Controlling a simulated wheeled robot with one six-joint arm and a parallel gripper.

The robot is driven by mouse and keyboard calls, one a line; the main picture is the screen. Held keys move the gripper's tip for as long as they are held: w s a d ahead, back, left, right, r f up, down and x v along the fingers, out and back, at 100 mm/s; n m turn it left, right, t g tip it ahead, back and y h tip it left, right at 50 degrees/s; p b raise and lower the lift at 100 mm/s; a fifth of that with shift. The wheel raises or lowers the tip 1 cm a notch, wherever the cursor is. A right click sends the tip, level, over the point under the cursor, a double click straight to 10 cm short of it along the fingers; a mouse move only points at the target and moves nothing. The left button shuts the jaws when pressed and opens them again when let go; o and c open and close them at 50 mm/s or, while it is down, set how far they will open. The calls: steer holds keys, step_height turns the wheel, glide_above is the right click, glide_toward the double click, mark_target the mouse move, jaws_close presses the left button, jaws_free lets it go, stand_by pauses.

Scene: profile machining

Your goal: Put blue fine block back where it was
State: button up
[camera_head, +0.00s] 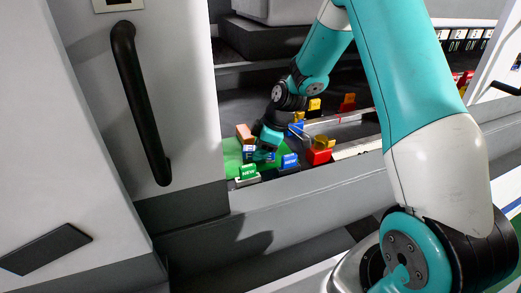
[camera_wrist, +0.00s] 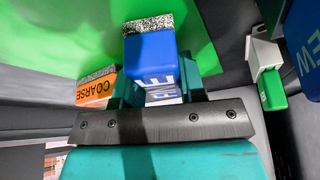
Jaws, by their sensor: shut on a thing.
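The blue fine block (camera_wrist: 150,52), with a speckled grey face and white lettering partly covered, is between the fingers of my gripper (camera_wrist: 158,92) in the wrist view. The fingers are shut on it. Behind it is a bright green surface (camera_wrist: 60,30). In the head view my gripper (camera_head: 262,154) is low over the green area (camera_head: 232,158) inside the machine, and the held block is mostly hidden there. I cannot tell whether the block touches the surface.
A green block (camera_head: 248,172) and a blue block (camera_head: 289,161) stand near the front ledge. A red block (camera_head: 318,156) is further right. The machine door (camera_head: 150,100) borders the left.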

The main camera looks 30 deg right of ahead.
steer(key=o, duration=0.5)
steer(key=shift+f, duration=0.15)
steer(key=o, duration=0.5)
steer(key=b+v, duration=0.1)
steer(key=v, duration=1.1)
steer(key=shift+r, duration=0.25)
steer(key=shift+a, duration=0.1)
